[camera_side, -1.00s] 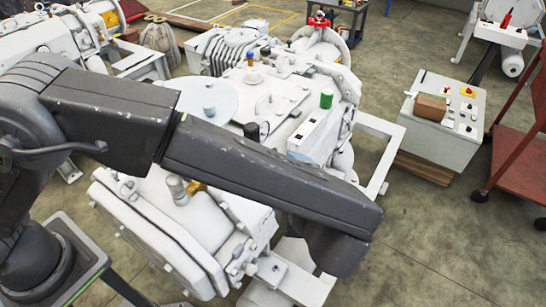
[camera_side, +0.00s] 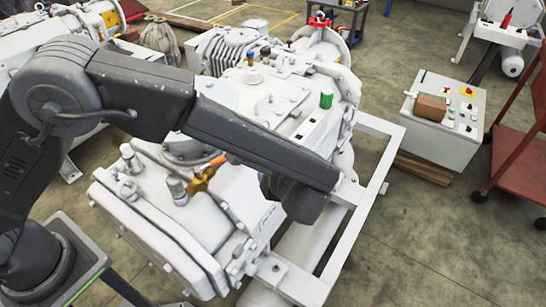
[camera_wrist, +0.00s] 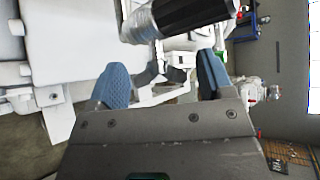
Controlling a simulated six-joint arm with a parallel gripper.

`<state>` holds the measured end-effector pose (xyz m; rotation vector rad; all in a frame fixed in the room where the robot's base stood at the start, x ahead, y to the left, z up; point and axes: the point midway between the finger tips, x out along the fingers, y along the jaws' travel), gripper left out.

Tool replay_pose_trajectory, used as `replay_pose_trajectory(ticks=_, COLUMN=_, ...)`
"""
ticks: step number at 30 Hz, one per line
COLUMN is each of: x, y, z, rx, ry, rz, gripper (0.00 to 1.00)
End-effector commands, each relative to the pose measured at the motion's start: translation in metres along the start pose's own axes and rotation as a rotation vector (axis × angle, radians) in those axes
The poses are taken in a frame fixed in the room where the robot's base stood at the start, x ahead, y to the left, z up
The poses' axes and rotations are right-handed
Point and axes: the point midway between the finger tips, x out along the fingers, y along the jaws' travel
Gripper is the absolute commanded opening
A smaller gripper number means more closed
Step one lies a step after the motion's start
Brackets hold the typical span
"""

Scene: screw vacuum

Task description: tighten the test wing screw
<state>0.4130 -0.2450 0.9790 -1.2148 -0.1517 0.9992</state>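My gripper (camera_wrist: 161,62) is open in the wrist view, its two blue-padded fingers wide apart with nothing held between them. In the side view my gripper is hidden behind the dark end of my arm, over the front right of the white vacuum machine (camera_side: 215,205). A brass fitting with an orange handle (camera_side: 203,179) sits on top of the machine's front housing, left of my arm's end.
A dark cylinder with a silver collar (camera_wrist: 185,14) looms close at the top of the wrist view. A green cap (camera_side: 326,99) stands on the machine behind my arm. A control box (camera_side: 440,140) and red cart (camera_side: 520,160) stand right.

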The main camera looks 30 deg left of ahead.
Motion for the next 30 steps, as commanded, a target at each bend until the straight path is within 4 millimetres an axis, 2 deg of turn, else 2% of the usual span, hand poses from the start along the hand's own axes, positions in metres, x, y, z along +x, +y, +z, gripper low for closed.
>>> replay_pose_trajectory(ticks=2, x=-0.0001, y=0.0001, z=0.0, rx=0.0, ry=0.0, rz=0.0, gripper=0.66)
replay_pose_trajectory(ticks=14, x=-0.0003, y=0.0001, z=0.0, rx=0.0, ry=0.0, rz=0.0, gripper=0.28)
replay_pose_trajectory(ticks=23, x=-0.0003, y=-0.0001, z=0.0, rx=0.024, ry=0.0, rz=0.026, gripper=0.27)
replay_pose_trajectory(ticks=30, x=0.0002, y=-0.0006, z=-0.0001, rx=0.118, ry=-0.001, rz=0.122, gripper=0.27)
